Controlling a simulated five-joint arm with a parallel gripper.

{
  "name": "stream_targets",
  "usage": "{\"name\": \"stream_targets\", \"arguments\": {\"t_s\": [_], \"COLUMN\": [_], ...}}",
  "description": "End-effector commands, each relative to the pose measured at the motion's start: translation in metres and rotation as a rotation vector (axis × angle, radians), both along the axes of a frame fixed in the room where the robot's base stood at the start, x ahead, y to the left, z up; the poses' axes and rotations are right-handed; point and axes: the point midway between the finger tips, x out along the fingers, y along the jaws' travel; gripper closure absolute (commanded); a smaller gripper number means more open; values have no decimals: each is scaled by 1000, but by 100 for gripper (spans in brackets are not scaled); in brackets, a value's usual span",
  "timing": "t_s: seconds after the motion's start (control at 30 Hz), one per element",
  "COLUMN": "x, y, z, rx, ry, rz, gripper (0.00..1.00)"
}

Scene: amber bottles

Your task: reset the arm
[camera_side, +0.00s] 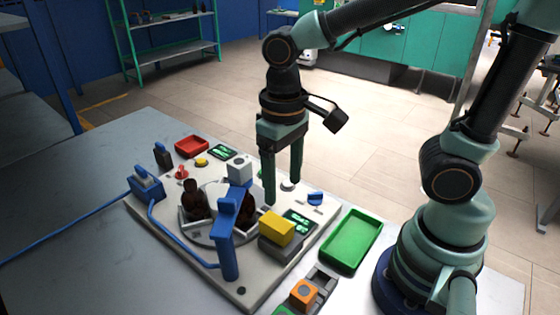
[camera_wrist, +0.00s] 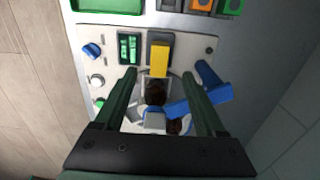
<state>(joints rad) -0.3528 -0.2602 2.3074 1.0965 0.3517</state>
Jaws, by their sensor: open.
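My gripper (camera_side: 282,192) points straight down over the right part of a pale board (camera_side: 160,222). Its two green fingers are apart with nothing held between them. In the wrist view my gripper (camera_wrist: 158,75) is open, its fingers on either side of the board's middle. Two dark amber bottles stand on a round plate on the board: one bottle (camera_side: 194,200) at the left, and another bottle (camera_side: 248,208) partly hidden behind a blue post (camera_side: 226,245). In the wrist view a dark bottle (camera_wrist: 155,92) shows between the fingers, below them.
The table's left side is clear apart from a blue cable.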

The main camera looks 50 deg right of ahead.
Motion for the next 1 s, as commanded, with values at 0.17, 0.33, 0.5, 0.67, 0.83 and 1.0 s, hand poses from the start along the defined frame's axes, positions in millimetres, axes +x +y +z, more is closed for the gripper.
{"name": "stream_targets", "arguments": {"t_s": [0.17, 0.33, 0.5, 0.67, 0.83, 1.0], "x": [0, 0, 3, 15, 23, 26], "y": [0, 0, -7, -35, -70, -92], "z": [6, 5, 9, 27, 48, 60], "rx": [0, 0, 12, 41, 34, 7], "ry": [-1, 0, -34, -183, -366, -474], "rz": [0, 0, -4, -10, -10, -5], "gripper": [28, 28, 28, 28, 28, 28]}}
